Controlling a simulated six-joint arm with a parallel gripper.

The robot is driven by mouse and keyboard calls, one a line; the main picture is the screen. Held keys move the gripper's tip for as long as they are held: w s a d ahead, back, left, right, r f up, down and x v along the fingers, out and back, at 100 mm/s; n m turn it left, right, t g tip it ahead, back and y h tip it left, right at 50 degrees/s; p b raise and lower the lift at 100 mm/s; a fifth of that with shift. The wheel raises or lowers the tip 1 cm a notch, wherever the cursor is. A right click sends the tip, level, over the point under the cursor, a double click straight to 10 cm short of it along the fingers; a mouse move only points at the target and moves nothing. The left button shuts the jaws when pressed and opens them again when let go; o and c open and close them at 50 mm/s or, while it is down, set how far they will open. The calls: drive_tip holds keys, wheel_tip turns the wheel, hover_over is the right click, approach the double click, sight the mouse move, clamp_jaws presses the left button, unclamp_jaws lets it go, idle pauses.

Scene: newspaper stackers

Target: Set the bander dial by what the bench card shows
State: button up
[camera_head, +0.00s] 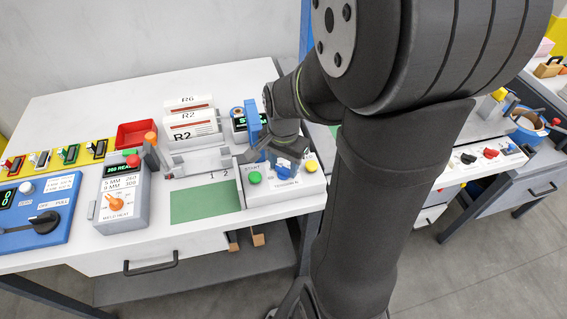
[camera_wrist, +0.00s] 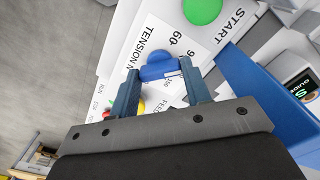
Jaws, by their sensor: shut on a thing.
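The bander (camera_head: 275,188) is a pale box with a sloped panel at the right of the bench. Its blue tension dial (camera_wrist: 157,68) sits between my fingertips in the wrist view, on a panel marked TENSION N with numbers around it. My gripper (camera_wrist: 158,70) is shut on the dial's grip; in the head view my gripper (camera_head: 281,160) is over the dial and partly hides it. The dial's exact setting is unclear. Upright white sheets marked R2 and R6 (camera_head: 194,130) stand behind the bander's left side. I cannot tell which item is the bench card.
A green START button (camera_head: 255,177) and a yellow button (camera_head: 311,166) flank the dial. To the left stand a grey box with an orange dial (camera_head: 113,205), a red tray (camera_head: 137,133) and a blue unit (camera_head: 62,222). A green mat (camera_head: 204,204) lies in front.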

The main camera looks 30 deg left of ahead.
sight(283, 168)
idle(0.3)
drive_tip(key=o, duration=1)
wheel_tip(283, 168, up, 18)
drive_tip(key=shift+f, duration=0.25)
wheel_tip(283, 168, down, 18)
drive_tip(key=shift+r, duration=0.25)
idle(0.4)
